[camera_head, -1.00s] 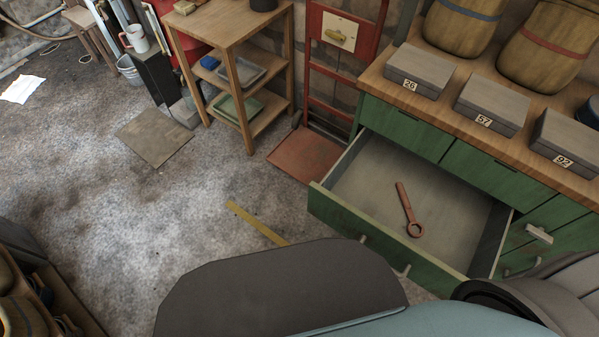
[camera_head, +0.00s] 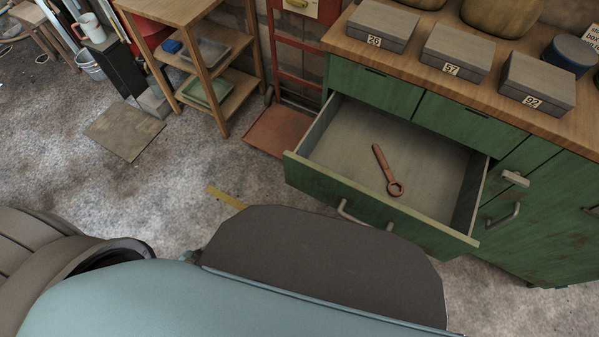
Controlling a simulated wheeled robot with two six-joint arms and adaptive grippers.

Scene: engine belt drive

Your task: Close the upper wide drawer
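The upper wide drawer (camera_head: 370,205) of the green cabinet stands open, pulled well out toward me. Its front panel has a curved metal handle, partly hidden behind my own body. A reddish-brown ring wrench (camera_head: 386,169) lies on the drawer's floor. Neither of my grippers shows in the head view. Only dark and blue-grey parts of my body and what look like arm links fill the lower edge.
The wooden cabinet top (camera_head: 440,62) holds grey boxes marked 26 (camera_head: 382,27), 57 (camera_head: 456,52) and 92 (camera_head: 537,84). A red hand truck (camera_head: 279,131) and wooden shelf (camera_head: 228,97) stand left of the drawer.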

